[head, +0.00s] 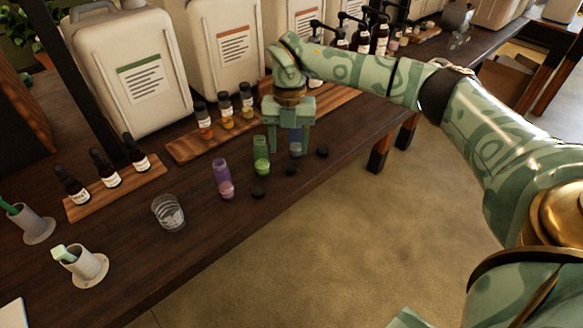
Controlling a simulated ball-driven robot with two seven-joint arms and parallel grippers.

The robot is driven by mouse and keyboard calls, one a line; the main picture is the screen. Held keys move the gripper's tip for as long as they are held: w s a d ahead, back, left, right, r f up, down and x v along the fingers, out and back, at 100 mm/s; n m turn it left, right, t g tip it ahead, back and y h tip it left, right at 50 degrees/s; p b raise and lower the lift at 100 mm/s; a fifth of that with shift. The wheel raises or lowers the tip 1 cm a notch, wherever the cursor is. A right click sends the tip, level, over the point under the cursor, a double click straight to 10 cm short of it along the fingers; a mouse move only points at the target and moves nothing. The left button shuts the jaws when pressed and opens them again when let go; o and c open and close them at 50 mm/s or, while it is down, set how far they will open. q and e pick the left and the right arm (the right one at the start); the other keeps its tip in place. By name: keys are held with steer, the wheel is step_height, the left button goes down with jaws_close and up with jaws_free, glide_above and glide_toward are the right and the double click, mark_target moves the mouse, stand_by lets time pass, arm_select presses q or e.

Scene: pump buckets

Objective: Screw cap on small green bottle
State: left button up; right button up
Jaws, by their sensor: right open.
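The small green bottle (261,156) stands upright and uncapped-looking near the table's front edge. A small purple bottle (222,176) stands to its left and a small blue bottle (296,142) to its right. Small dark caps lie in front of them: one by the purple bottle (259,193), one by the green bottle (291,169), one by the blue bottle (322,152). My right gripper (288,147) is open, pointing down around or just behind the blue bottle, right of the green one; exact depth is unclear. My left gripper is out of view.
A clear glass (169,213) and white holders (85,265) stand at the left. Dropper bottles (104,167) and amber bottles (226,111) stand on wooden boards behind. Large white canisters (135,67) line the back. The table's front edge is close to the caps.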

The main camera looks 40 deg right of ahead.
mark_target(292, 166)
steer(key=f+b, duration=0.1)
steer(key=f, duration=0.1)
steer(key=s+f+b, duration=0.1)
steer(key=f, duration=0.2)
steer(key=shift+d+b, duration=0.1)
steer(key=shift+b, duration=0.3)
steer(key=shift+f, duration=0.2)
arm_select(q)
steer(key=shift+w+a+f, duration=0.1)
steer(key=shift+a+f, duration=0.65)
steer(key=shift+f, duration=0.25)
arm_select(e)
steer(key=shift+r, duration=0.1)
steer(key=c, duration=1)
